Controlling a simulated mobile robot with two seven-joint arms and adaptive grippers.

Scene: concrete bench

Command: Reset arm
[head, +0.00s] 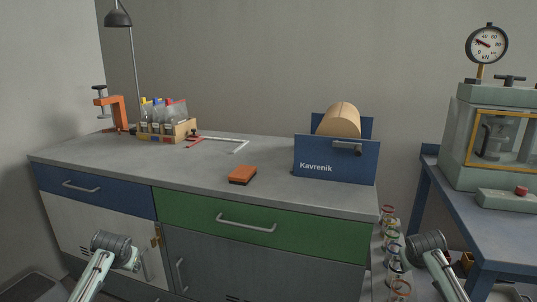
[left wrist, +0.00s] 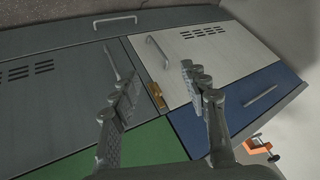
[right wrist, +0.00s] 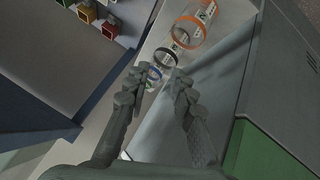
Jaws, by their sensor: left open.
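My left arm comes in at the lower left of the head view, in front of the bench cabinet. In the left wrist view my left gripper (left wrist: 160,90) is open and empty, with its fingers apart in front of the cabinet doors. My right arm comes in at the lower right of the head view, between the bench and the blue table. In the right wrist view my right gripper (right wrist: 157,82) has its fingers apart with nothing between them. Glass jars stand beyond its fingertips.
Several jars (head: 393,264) stand between bench and blue table (head: 428,174).

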